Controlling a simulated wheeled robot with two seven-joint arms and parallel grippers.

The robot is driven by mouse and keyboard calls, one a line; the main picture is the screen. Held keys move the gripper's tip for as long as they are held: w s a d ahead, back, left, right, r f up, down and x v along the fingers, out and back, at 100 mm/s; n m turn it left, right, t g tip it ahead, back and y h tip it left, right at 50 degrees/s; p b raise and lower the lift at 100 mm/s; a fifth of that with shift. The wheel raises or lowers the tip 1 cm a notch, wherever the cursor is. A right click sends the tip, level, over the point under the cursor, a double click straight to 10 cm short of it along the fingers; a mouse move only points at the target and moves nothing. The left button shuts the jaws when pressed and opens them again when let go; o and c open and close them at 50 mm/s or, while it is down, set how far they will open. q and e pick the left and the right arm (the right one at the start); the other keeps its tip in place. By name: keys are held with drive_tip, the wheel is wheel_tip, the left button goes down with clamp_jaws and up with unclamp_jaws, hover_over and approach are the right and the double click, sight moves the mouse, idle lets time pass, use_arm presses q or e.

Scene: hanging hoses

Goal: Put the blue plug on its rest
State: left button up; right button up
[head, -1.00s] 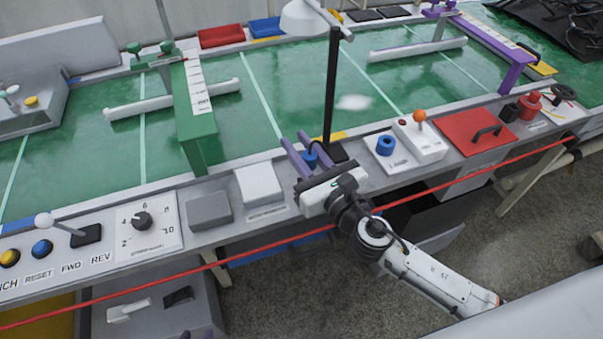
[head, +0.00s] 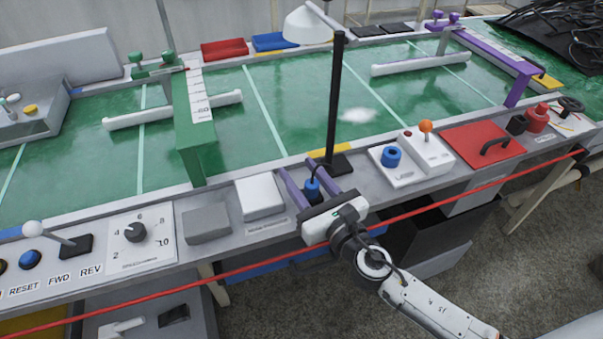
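The blue plug (head: 312,190) stands roughly upright between the fingers of my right gripper (head: 309,184), with a dark lead at its top. The two purple fingers are spread, one on each side of the plug, with gaps showing. The plug is over the bench's front ledge, between the white box and the black post's foot. Its lower end and whatever is under it are hidden by my gripper, so I cannot tell what it rests on. My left gripper is not in view.
A black post (head: 334,105) rises just behind my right gripper. A white box (head: 260,195) and grey block (head: 207,222) are to its left. A white box with an orange-topped lever (head: 427,152) is to the right. A red cord (head: 440,202) runs along the bench front.

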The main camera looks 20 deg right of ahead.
sight(316, 193)
drive_tip(key=shift+r, duration=0.25)
drive_tip(key=b+v, duration=0.1)
drive_tip(key=v, duration=1)
drive_tip(key=shift+s+d+f+b, duration=0.1)
drive_tip(key=shift+s+f+b, duration=0.1)
drive_tip(key=shift+b, duration=0.15)
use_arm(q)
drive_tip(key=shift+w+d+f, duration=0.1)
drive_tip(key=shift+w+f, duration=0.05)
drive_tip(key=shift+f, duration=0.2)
use_arm(e)
drive_tip(key=shift+s+d+r, duration=0.1)
drive_tip(key=shift+s+r, duration=0.05)
drive_tip(key=shift+s, duration=0.15)
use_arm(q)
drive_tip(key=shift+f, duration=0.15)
